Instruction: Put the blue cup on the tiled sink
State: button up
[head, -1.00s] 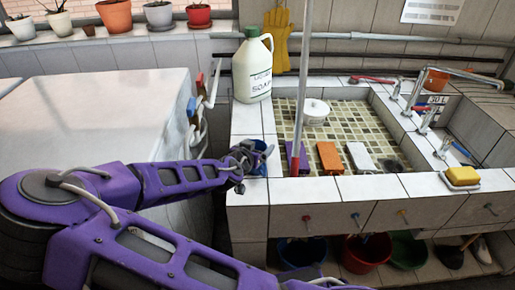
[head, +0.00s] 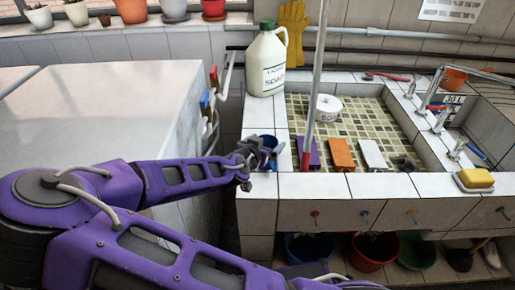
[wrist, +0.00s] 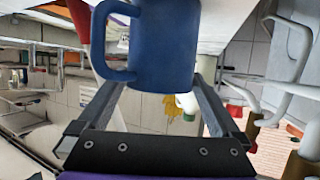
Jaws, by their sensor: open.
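The blue cup (head: 268,142) is on the white tiled ledge at the sink's left front corner, and it looks upright. My gripper (head: 252,154) is at the cup's left side, partly covering it. In the wrist view the cup (wrist: 160,45) fills the top middle, with its handle to the left. My gripper (wrist: 155,85) is open there, one finger on each side of the cup's lower picture edge. Whether a finger touches the cup, I cannot tell. The tiled sink (head: 258,205) has white tile walls and a mosaic basin.
A soap jug (head: 267,65) stands on the ledge behind the cup. A pole (head: 317,80) rises from the basin. Purple, orange (head: 341,154) and white brushes lie along the front. A yellow sponge (head: 476,179) is at the right. A white block (head: 110,100) stands left of the sink.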

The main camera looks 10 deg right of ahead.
jog(key=p+v, duration=0.1)
jog(key=v, duration=0.8)
jog(key=shift+s+a, duration=0.2)
jog(key=shift+s, duration=0.1)
jog(key=shift+w+r, duration=0.1)
